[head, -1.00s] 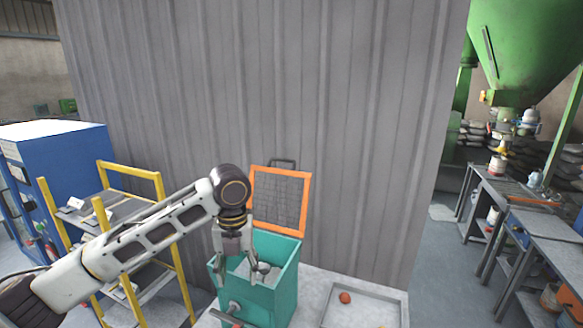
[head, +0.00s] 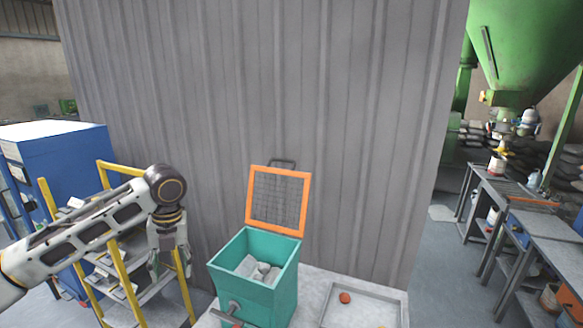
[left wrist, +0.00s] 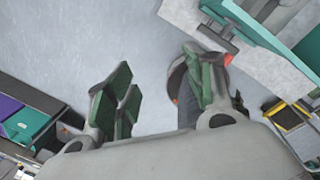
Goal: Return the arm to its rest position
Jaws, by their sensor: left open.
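My left gripper (head: 170,268) hangs fingers down at the left of the head view, in front of the yellow-framed shelf rack and left of the teal box. Its jaws are open and empty. In the left wrist view its two green-padded fingers (left wrist: 160,95) stand apart over grey floor. The teal box (head: 268,290) stands on the table with grey-white lumps (head: 257,268) inside. My right gripper is in neither view.
An orange-framed mesh screen (head: 280,200) stands upright behind the box. A crank handle (head: 234,312) sticks out of its front. A shallow tray (head: 370,312) with a small orange-red ball (head: 345,298) lies to the right. The yellow rack (head: 118,255) is close to my left arm.

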